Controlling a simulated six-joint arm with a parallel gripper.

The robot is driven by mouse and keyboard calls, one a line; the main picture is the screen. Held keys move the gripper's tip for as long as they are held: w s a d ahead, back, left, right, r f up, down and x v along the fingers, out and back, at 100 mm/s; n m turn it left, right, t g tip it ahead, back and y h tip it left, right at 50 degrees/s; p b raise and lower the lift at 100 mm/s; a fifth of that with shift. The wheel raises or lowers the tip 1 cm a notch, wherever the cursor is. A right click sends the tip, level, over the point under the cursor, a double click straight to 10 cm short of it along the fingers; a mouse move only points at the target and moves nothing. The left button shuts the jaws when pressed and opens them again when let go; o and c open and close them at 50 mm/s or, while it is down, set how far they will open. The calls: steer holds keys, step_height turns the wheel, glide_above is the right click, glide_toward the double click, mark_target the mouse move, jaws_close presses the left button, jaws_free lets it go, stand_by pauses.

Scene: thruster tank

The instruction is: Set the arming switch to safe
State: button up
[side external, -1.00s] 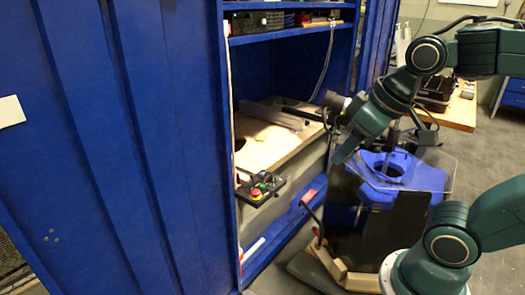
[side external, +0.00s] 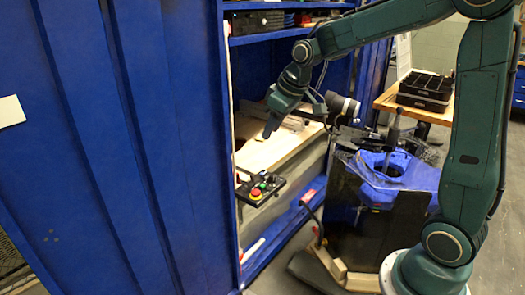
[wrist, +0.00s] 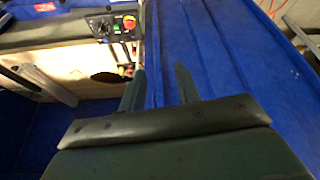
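A small control box (side external: 268,184) is fixed at the front edge of the bench inside the blue cabinet, with a red button on yellow (side external: 256,193) at its near end. The wrist view shows the control box at the top, with the red button (wrist: 130,22) and a small dark knob (wrist: 103,30) beside it. This knob may be the arming switch; its setting is too small to read. My gripper (side external: 268,134) is above the bench, behind and above the box, apart from it. In the wrist view my gripper (wrist: 160,72) has its two fingers apart with nothing between them.
The blue cabinet (side external: 165,130) has tall side panels left of the box and a shelf (side external: 285,33) above. A dark stand with a blue top and clear sheet (side external: 385,170) stands to the right. A wooden table with a black organizer (side external: 425,90) is behind.

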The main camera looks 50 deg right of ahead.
steer(key=w+d+f, duration=0.5)
steer(key=w+f, duration=0.3)
steer(key=n+y, duration=0.1)
glide_above(245, 188)
steer(key=s+d, duration=0.2)
steer(key=s, duration=0.4)
step_height(245, 188, down, 11)
steer(key=shift+w+d, duration=0.15)
steer(key=shift+w, duration=0.1)
steer(key=shift+x, duration=6.85)
steer(key=shift+s, duration=0.15)
jaws_close()
